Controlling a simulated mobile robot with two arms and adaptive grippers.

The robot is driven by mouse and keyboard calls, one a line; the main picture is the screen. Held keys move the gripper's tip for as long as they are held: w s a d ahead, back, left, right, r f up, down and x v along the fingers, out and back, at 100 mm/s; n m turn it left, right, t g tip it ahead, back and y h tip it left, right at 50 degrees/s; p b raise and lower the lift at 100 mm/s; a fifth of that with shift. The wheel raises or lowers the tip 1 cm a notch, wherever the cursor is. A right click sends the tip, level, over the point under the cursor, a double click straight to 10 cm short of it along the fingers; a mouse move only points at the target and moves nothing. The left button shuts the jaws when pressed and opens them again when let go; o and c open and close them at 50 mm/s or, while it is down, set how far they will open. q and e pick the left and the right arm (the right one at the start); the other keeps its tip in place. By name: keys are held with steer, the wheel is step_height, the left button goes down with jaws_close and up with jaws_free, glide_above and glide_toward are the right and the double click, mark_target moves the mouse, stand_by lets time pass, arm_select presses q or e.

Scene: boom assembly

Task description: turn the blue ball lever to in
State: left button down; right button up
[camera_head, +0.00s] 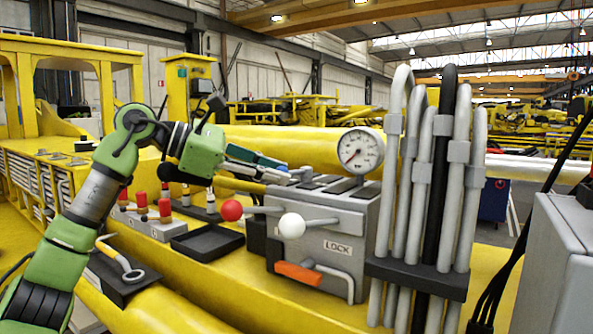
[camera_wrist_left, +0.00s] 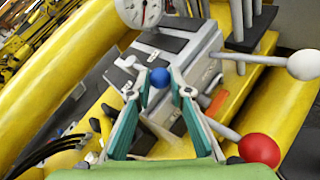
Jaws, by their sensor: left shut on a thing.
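The blue ball (camera_wrist_left: 160,76) of the lever shows in the left wrist view between the two fingertips of my left gripper (camera_wrist_left: 160,90), which is shut on it. In the head view my left gripper (camera_head: 291,172) reaches in from the left to the back top edge of the grey valve block (camera_head: 325,212); the blue ball is hidden there. A red ball lever (camera_head: 231,210) and a white ball lever (camera_head: 291,225) stick out from the block's front side. My right gripper is not in view.
A pressure gauge (camera_head: 360,151) stands on the block, with a LOCK label and an orange handle (camera_head: 298,273) on its front. Several grey hoses and one black hose (camera_head: 440,130) rise to its right. A black tray (camera_head: 207,242) and red-topped controls (camera_head: 165,208) lie to the left.

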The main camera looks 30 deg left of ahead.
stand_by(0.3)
arm_select(q)
steer(key=c, duration=1.8)
jaws_free()
steer(key=shift+c, duration=0.2)
step_height(320, 180, up, 10)
